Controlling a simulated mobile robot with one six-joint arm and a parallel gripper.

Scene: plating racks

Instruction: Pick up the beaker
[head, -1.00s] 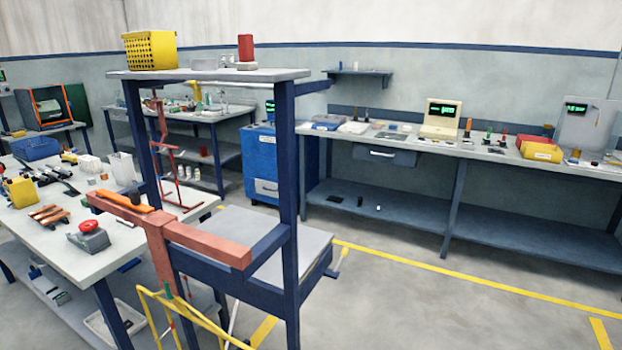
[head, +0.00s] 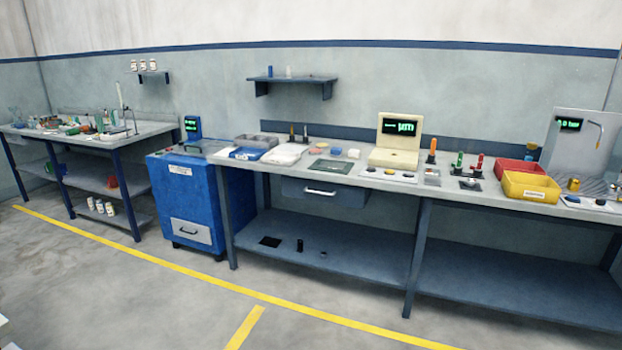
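I cannot make out a beaker for certain. Small glassware and bottles (head: 100,118) stand crowded on the left bench (head: 150,128), too small and far off to tell apart. A pale, clear-looking item (head: 15,114) is at that bench's far left end, and its shape is unclear. My gripper is not in view.
A blue cabinet (head: 183,205) stands between the left bench and the long right bench (head: 385,180). The long bench carries a cream display unit (head: 397,142) and a yellow bin (head: 530,187). Wall shelves hang above. Floor (head: 130,290) with yellow lines is clear.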

